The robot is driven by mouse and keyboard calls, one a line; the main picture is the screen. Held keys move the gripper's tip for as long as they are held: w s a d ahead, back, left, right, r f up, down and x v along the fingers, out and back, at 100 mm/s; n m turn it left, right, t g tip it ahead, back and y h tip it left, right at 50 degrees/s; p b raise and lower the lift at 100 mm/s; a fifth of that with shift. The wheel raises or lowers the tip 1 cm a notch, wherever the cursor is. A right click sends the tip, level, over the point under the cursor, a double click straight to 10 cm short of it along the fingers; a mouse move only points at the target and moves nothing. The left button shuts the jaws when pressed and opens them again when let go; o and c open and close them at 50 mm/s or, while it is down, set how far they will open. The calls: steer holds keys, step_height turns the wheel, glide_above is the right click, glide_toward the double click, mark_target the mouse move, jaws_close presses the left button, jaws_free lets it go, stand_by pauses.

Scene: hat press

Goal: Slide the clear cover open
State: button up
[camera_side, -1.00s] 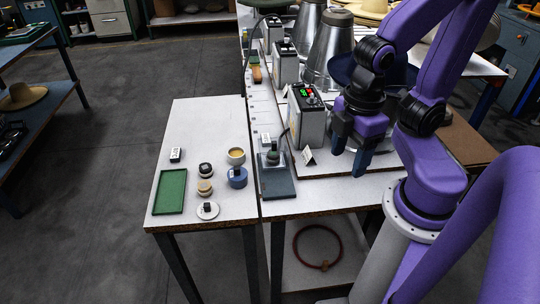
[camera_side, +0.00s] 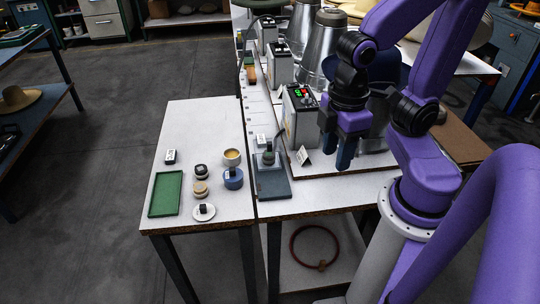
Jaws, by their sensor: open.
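My gripper (camera_side: 337,156) is open and empty, fingers pointing down, above the front of the press table. It is just right of the nearest control box (camera_side: 301,116), which has a lit green display and a red mark on top. The clear cover is hard to make out. A faint see-through shape seems to stand at the back of the dark slate plate (camera_side: 275,188), around a small green-topped piece (camera_side: 268,157). My gripper is to the right of that plate and apart from it. I cannot tell whether the cover is open.
A small white folded card (camera_side: 303,157) stands between the plate and my gripper. Metal press cones (camera_side: 299,44) stand behind. The left table holds a green tray (camera_side: 166,194), a blue pot (camera_side: 233,179) and several small jars.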

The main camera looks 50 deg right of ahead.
steer(key=w+r+m+g, duration=0.1)
steer(key=w+r+m, duration=0.1)
steer(key=w+m, duration=0.55)
steer(key=m+g+y, duration=0.2)
steer(key=m, duration=0.7)
glide_above(269, 143)
steer(key=w+a, duration=0.1)
steer(key=a, duration=0.1)
steer(key=w+d+f+m+y, duration=0.1)
steer(key=w+d+m, duration=0.3)
steer(key=d, duration=0.3)
steer(key=x, duration=1.7)
steer(key=shift+s+d+f, duration=0.1)
steer(key=shift+s+d, duration=0.05)
jaws_close()
